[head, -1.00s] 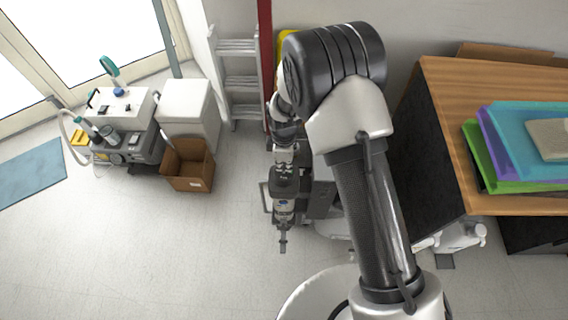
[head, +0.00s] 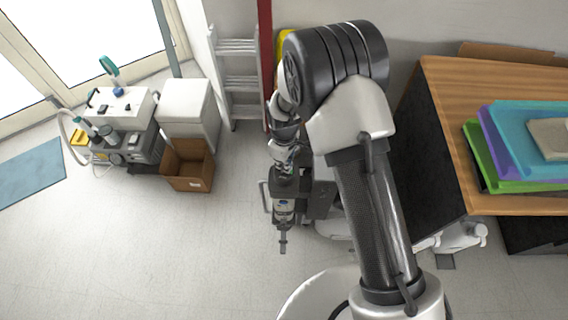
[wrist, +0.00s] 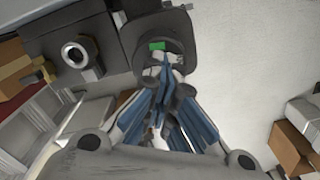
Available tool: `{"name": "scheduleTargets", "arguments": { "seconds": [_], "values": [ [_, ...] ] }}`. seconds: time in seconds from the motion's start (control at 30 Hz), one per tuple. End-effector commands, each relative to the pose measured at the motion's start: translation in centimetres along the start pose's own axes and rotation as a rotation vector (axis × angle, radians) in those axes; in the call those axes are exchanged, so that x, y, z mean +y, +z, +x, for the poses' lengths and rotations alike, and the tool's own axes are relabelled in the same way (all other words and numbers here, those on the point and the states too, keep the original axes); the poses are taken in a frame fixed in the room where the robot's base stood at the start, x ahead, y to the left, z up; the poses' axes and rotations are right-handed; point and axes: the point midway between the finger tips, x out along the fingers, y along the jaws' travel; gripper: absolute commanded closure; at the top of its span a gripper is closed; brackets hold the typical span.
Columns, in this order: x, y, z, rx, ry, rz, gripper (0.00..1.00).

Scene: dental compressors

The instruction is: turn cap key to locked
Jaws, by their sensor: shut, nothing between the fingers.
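In the wrist view, my gripper (wrist: 165,62) has blue-lined fingers that are shut with nothing between them. Its tips are in front of a dark round fitting, likely the cap (wrist: 143,62), which bears a small green patch (wrist: 157,46). The fingers cover much of the fitting's middle, and I cannot tell whether they touch it. The key's angle is not clear. In the head view, my arm hides part of the dark grey machine (head: 318,198); the fingertips are too small to make out there.
In the wrist view, a round silver-rimmed fitting (wrist: 77,53) sits on the grey housing left of the cap. In the head view, an open cardboard box (head: 188,170) and a white cabinet (head: 187,105) stand left. A wooden desk (head: 445,95) is right. Floor at front left is clear.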

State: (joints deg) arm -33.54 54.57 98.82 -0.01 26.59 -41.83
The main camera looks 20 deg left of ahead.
Motion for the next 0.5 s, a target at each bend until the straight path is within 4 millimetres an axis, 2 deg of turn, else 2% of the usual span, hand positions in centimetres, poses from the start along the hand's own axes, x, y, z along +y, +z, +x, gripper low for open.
{"name": "scheduleTargets", "arguments": {
  "seconds": [0.2, 0.5],
  "values": [
    [0.00, 0.00, 0.02, 0.000, 0.000, 0.191, 1.00],
    [-0.02, 0.02, 0.01, -0.001, 0.000, 0.349, 1.00]
  ]
}}
